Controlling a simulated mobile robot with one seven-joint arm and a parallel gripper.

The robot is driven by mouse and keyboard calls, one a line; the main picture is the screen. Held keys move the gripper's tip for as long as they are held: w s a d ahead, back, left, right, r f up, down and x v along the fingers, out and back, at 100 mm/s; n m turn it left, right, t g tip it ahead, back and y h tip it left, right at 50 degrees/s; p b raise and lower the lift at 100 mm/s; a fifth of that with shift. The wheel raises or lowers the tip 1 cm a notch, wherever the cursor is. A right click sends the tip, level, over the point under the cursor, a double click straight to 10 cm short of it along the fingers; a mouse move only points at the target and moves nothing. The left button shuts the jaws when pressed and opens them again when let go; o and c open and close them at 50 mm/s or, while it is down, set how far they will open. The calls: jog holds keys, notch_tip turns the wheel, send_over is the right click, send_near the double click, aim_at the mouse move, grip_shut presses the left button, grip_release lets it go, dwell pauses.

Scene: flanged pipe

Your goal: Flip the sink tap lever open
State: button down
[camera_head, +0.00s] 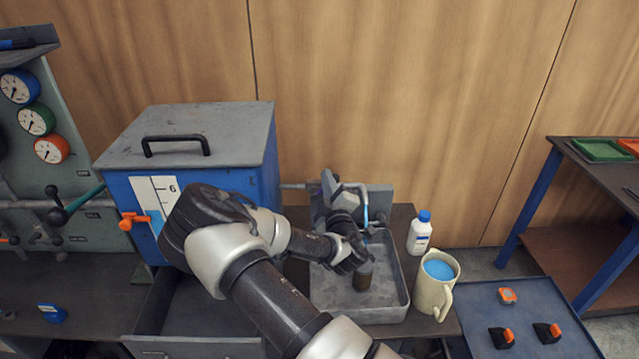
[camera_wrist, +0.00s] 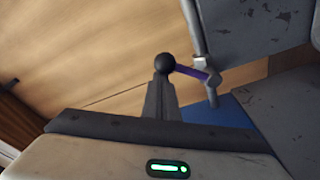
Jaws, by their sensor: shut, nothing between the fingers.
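The tap lever is a thin purple rod (camera_wrist: 190,72) with a black ball knob (camera_wrist: 163,63), on a grey tap pipe (camera_wrist: 195,30) in the wrist view. My gripper (camera_wrist: 161,88) is shut and empty. Its fingertips overlap the knob in this view; I cannot tell whether they touch it. In the head view the grey tap spout (camera_head: 356,187) rises behind the metal sink (camera_head: 392,298), with a light-blue strip under its end.
A blue cabinet (camera_head: 262,180) with a grey lid stands left of the sink. A white bottle (camera_head: 420,233) and a cream mug (camera_head: 432,288) with blue contents stand to its right. A blue tray (camera_head: 530,312) lies at lower right. An open drawer (camera_head: 190,345) is at the front.

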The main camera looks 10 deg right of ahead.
jog(key=s+d+f+m+h+b, duration=0.1)
jog(key=d+f+m+b, duration=0.3)
jog(key=m+b, duration=0.6)
jog(key=shift+d+f+m+t+h, duration=0.3)
jog(key=shift+f+m+h, duration=0.15)
jog(key=shift+f, duration=0.3)
